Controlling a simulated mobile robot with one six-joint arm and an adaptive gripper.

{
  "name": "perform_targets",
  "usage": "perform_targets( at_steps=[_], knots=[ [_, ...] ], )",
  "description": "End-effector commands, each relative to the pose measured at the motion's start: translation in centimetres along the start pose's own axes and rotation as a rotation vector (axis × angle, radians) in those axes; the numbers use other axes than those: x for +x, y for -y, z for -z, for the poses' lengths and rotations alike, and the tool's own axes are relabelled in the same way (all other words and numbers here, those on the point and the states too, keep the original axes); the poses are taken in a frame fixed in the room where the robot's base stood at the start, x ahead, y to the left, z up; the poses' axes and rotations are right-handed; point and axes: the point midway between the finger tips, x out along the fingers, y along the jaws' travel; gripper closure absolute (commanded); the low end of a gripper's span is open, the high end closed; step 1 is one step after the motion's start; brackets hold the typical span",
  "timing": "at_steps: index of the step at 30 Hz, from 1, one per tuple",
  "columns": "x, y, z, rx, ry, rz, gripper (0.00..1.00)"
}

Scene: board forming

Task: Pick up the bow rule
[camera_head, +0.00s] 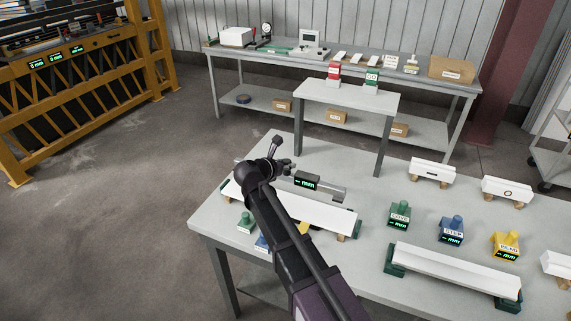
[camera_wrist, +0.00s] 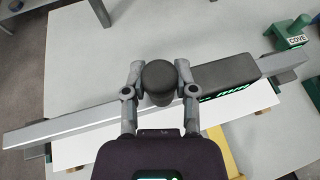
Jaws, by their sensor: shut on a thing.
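The bow rule is a long grey bar with a dark housing (camera_wrist: 235,74) and a green-lit "mm" readout; in the head view the housing (camera_head: 306,181) shows just right of my gripper (camera_head: 286,165). In the wrist view my gripper (camera_wrist: 159,68) has a finger on each side of the rule's round black knob and is shut on it. The bar runs slantwise across a white board (camera_head: 322,214) on the table. I cannot tell whether the bar touches the board. My arm hides part of the rule and board in the head view.
To the right on the table (camera_head: 372,254) stand a green COVE gauge (camera_head: 400,217), a blue STEP gauge (camera_head: 452,232), a yellow BEAD gauge (camera_head: 506,245) and another white board (camera_head: 455,267) on green supports. A raised grey stand (camera_head: 345,96) is behind. The table's left edge is close to the rule.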

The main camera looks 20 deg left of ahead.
Motion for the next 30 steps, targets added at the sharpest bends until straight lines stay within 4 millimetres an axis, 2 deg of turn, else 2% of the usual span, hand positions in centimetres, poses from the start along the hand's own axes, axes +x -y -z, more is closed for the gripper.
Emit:
perform_targets(
  at_steps=[20,21,24,30],
  knots=[
    [-0.12,-0.01,-0.28,-0.001,0.001,0.000,1.00],
    [-0.13,-0.01,-0.28,-0.001,0.001,0.000,0.70],
    [-0.13,-0.02,-0.28,-0.001,0.001,0.000,0.99],
    [-0.11,-0.03,-0.28,-0.001,0.001,0.000,1.00]
  ],
)
